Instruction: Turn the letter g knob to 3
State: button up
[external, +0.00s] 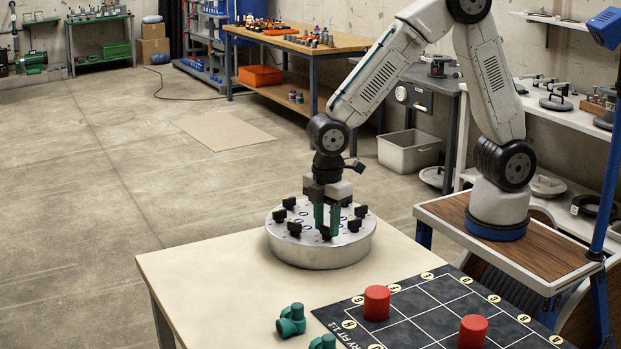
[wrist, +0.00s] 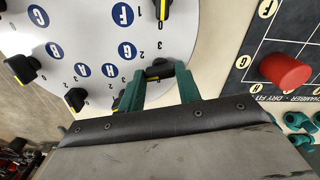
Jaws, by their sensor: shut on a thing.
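A round silver-grey dial plate (external: 320,257) stands on the table, with several black knobs around its rim. In the wrist view, the blue letter G disc (wrist: 127,50) lies just inward of a black knob (wrist: 160,69) with a yellow stripe. That knob sits between the two green fingers of my gripper (wrist: 161,86), which are shut on it. In the external view my gripper (external: 327,217) points straight down at the near side of the plate. The fingers partly hide the knob and its number marks; I cannot tell where its pointer stands.
Neighbouring knobs stand close on both sides, including one by the letter F disc (wrist: 122,14). A dark grid board (external: 450,309) with red cylinders (external: 377,303) lies to the right. Green pipe fittings (external: 291,320) lie at the front. The table's left part is clear.

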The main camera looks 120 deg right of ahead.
jog(key=m, duration=0.4)
jog(key=shift+m, duration=0.3)
jog(key=m, duration=1)
jog(key=shift+m, duration=0.4)
jog(key=m, duration=0.4)
jog(key=shift+w+m, duration=0.1)
jog(key=shift+m, duration=0.3)
jog(key=o, duration=1)
jog(key=shift+c, duration=0.2)
